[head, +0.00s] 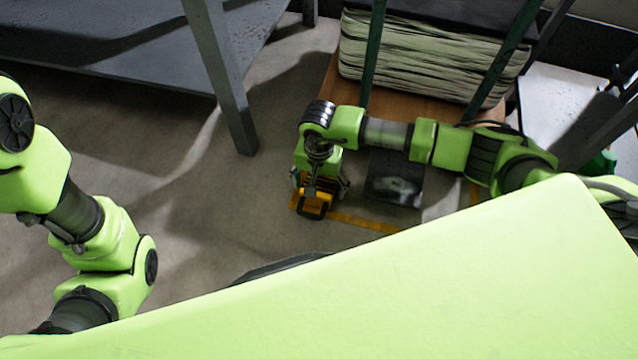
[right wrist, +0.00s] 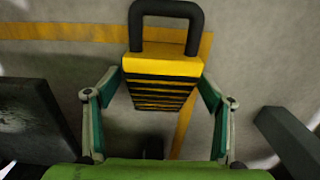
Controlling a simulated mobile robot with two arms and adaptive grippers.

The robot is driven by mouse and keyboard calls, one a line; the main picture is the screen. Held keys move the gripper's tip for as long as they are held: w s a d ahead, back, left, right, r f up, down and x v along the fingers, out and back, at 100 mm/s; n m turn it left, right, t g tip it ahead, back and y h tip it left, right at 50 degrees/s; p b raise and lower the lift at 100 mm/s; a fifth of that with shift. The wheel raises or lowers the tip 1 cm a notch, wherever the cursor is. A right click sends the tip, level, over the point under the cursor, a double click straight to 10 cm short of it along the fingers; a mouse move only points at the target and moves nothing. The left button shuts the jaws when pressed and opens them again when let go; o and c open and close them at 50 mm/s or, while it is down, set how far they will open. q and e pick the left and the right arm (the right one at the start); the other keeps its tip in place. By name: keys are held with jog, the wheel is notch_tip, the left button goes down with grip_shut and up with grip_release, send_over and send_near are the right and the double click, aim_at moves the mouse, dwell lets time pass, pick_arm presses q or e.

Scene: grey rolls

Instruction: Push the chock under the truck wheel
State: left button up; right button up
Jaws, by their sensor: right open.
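The chock (head: 314,207) is a yellow block with black stripes and a black loop handle. It sits on the floor below my right gripper (head: 319,188). In the right wrist view the chock (right wrist: 161,82) lies between the two open fingers of my right gripper (right wrist: 158,84), one on each side; I cannot tell whether they touch it. The truck (head: 338,90) shows as a wooden deck with green posts and a pale layered load. I cannot make out its wheel, which my right arm and the deck may hide. My left arm is at the left; its gripper is out of view.
A yellow line (head: 365,222) is marked on the floor by the chock and shows in the right wrist view (right wrist: 60,32). A grey table (head: 120,45) with a leg (head: 225,85) stands at the upper left. A dark panel (head: 395,178) lies below my right arm. Floor left of the chock is clear.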

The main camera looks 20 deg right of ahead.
aim_at(319, 185)
notch_tip(319, 185, up, 12)
dwell(0.4)
